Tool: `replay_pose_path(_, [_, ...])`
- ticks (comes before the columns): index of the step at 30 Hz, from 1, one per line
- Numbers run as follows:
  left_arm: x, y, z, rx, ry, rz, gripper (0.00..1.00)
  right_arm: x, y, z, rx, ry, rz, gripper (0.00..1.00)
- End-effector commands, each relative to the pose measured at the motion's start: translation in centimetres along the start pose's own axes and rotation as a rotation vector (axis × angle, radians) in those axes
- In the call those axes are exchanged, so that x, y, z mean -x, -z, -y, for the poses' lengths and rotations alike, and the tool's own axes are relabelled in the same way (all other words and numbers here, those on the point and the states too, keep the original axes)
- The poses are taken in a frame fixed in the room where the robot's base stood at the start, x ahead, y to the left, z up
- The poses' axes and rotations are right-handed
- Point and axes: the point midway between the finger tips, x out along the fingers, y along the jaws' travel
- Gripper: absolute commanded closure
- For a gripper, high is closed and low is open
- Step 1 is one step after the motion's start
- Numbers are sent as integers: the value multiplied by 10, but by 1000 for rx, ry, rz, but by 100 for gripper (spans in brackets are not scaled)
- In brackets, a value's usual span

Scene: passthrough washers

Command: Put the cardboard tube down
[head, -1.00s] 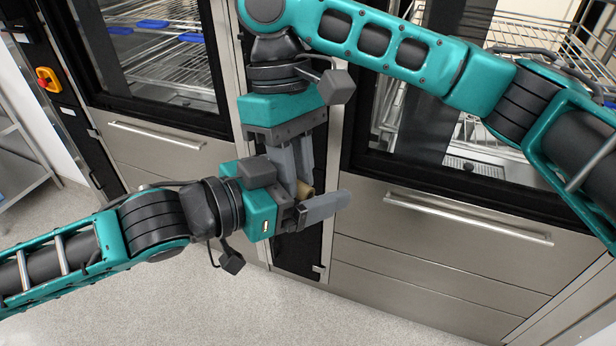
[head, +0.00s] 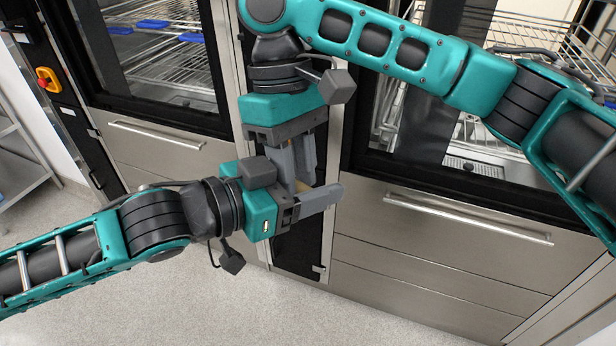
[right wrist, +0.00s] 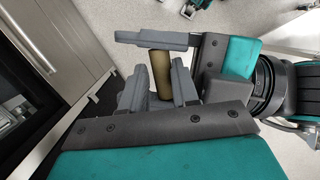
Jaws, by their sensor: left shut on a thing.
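The brown cardboard tube (right wrist: 160,74) shows in the right wrist view between the grey fingers; only a small bit of it shows in the head view. My left gripper (head: 308,196) comes in from the left and is shut on the tube. One of its fingers crosses the top of the tube in the right wrist view. My right gripper (head: 292,168) points down from above, its fingers standing apart on either side of the tube. It looks open, with a narrow gap beside the tube in the right wrist view. The two grippers are very close together and overlap in the head view.
Steel washer cabinets with drawers stand behind the grippers, with a long handle (head: 467,217) at right and another (head: 157,136) at left. Wire racks (head: 150,60) show through the glass. A red knob (head: 45,80) is at far left. The grey floor (head: 200,300) below is clear.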

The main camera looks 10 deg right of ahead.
Motion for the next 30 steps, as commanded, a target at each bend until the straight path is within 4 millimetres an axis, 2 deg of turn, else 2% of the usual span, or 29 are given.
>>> replay_pose_path(1, [0, 0, 0, 0, -1, 0, 69, 0, 0, 2, 5, 3, -2, 60])
replay_pose_path(5, [0, 0, 0, 1, 0, 0, 69, 0, 0, 3, 8, 5, -2, 49])
replay_pose_path(21, [-1, 0, 0, 1, 1, 1, 69, 2, 0, 6, 19, 9, -3, 49])
replay_pose_path(25, [-1, -1, 0, 2, 1, 3, 69, 13, 1, 6, 18, 8, -7, 49])
replay_pose_path(30, [-1, -3, 0, 4, 0, 7, 69, 45, 1, 5, 14, 2, -11, 49])
